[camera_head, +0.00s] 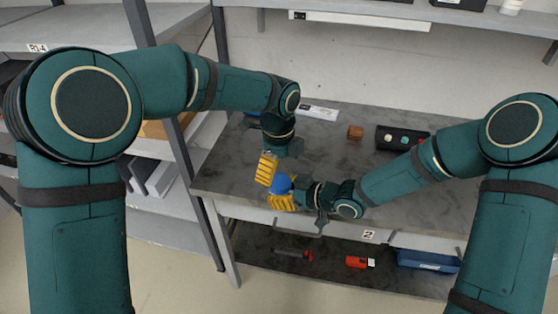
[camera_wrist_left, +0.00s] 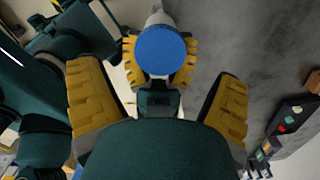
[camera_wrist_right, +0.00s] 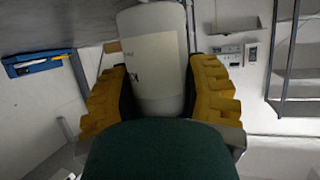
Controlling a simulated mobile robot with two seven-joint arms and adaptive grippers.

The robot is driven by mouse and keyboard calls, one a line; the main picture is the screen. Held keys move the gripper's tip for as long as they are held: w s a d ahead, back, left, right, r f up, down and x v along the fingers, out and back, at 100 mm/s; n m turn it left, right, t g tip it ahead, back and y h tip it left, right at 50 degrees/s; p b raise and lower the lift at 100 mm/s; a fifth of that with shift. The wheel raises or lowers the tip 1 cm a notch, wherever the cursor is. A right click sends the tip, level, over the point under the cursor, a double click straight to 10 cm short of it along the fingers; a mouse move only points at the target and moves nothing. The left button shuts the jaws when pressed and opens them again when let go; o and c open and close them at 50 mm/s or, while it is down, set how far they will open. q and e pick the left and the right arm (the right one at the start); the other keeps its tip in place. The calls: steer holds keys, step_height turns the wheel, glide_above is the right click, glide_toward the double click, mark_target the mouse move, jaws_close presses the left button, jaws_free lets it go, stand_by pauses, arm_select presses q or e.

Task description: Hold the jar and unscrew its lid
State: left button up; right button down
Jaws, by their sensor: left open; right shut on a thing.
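The jar (camera_wrist_right: 155,60) is a white cylinder with a label, seen in the right wrist view. My right gripper (camera_wrist_right: 158,95) is shut on its body, with a yellow finger on each side. The blue lid (camera_wrist_left: 161,51) sits on top of the jar and faces the left wrist camera. It also shows in the head view (camera_head: 282,183), near the table's front edge. My left gripper (camera_wrist_left: 157,105) is open and empty, its yellow fingers apart, with the lid ahead of it. In the head view my left gripper (camera_head: 266,169) is just above the lid.
The grey table (camera_head: 330,135) holds a small brown block (camera_head: 355,132) and a dark box with colored buttons (camera_head: 402,138) at the back right. A lower shelf has a red item (camera_head: 359,262) and a blue tray (camera_head: 428,261). Shelving stands left.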

mark_target(279, 181)
arm_select(q)
steer(key=shift+f, duration=2.45)
steer(key=c, duration=1.2)
steer(key=o, duration=1.2)
steer(key=shift+c, duration=0.2)
steer(key=shift+o, duration=0.2)
steer(key=shift+r, duration=3.95)
steer(key=shift+f, duration=3.95)
steer(key=shift+c, duration=0.2)
